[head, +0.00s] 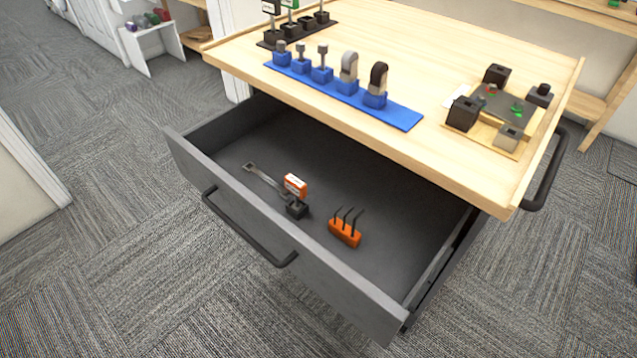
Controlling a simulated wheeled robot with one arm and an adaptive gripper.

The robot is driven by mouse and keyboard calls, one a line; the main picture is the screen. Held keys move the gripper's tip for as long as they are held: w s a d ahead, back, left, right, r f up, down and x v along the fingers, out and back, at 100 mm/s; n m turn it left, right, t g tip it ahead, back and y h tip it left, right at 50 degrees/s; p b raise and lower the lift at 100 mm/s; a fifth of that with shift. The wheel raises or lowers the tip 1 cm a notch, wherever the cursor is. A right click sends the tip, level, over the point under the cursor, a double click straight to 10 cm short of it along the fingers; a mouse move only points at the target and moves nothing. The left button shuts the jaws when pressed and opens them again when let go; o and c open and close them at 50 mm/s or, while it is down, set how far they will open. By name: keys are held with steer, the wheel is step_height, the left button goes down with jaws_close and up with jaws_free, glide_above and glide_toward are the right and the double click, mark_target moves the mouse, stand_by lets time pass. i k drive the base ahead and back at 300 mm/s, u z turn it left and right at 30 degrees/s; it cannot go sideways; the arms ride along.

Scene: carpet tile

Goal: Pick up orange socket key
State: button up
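Inside the open grey drawer (225,135) lies an orange block with several thin black bent keys (345,232) standing up from it, toward the drawer's right front. Its look best fits the orange socket key, but I cannot tell for certain. To its left is a small orange box with a white label (295,185). The box is close to a dark block (297,208) and a long grey tool (263,178); I cannot tell whether they touch. My gripper is not in view.
The wooden tabletop (420,45) overhangs the drawer's back. On it are a blue rack (400,115) of tools, a black rack (272,40) and a tray of dark blocks (495,157). The drawer's front wall and handle (235,232) stick out over open carpet (110,200).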

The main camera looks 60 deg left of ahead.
mark_target(295, 186)
steer(key=u, duration=2.15)
steer(key=i, duration=0.5)
steer(key=u, duration=0.8)
steer(key=k, duration=1.3)
steer(key=u, duration=1.2)
steer(key=i, duration=1.2)
steer(key=z, duration=0.75)
steer(key=i, duration=0.5)
steer(key=z, duration=0.5)
